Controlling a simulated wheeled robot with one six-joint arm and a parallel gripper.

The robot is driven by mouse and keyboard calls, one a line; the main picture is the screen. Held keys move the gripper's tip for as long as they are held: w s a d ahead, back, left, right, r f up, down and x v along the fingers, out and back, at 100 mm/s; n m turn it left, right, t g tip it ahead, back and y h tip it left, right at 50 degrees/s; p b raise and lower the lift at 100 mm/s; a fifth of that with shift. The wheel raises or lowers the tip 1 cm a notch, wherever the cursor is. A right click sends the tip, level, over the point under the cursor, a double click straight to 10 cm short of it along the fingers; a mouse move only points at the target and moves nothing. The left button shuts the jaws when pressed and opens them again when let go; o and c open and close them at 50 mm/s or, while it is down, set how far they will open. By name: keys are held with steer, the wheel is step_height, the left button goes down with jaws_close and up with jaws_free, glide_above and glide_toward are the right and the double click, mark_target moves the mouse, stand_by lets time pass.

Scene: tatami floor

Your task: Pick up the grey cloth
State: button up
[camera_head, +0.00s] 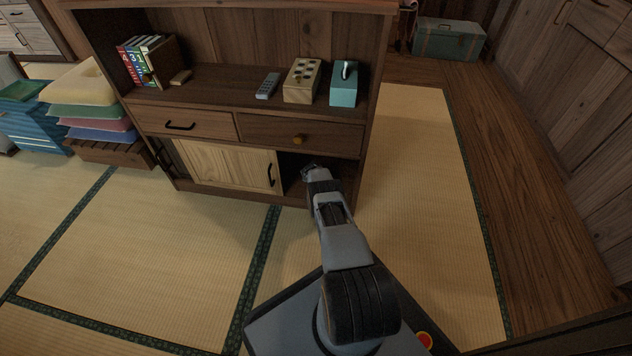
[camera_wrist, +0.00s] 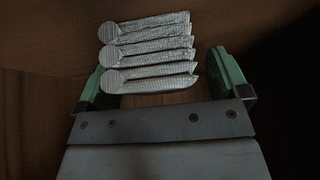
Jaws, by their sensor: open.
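The grey cloth (camera_wrist: 150,52) shows in the wrist view as a folded stack of several ribbed layers with rounded ends at the left. It lies inside the dark lower compartment of the cabinet, and the head view does not show it. My gripper (camera_wrist: 165,75) is open, with one green finger on each side of the cloth's near part. I cannot tell whether the fingers touch it. In the head view my gripper (camera_head: 309,170) reaches into the open right part of the lower compartment.
The wooden cabinet (camera_head: 190,122) has a sliding door (camera_head: 228,165) covering the left of the compartment, and drawers above. Its shelf holds books (camera_head: 140,62), a remote (camera_head: 267,86), a wooden box (camera_head: 301,81) and a teal tissue box (camera_head: 343,84). Cushions (camera_head: 90,85) stand at left. Tatami right of the cabinet is clear.

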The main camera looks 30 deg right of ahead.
steer(key=shift+c, duration=0.4)
steer(key=c, duration=1)
steer(key=shift+r, duration=0.15)
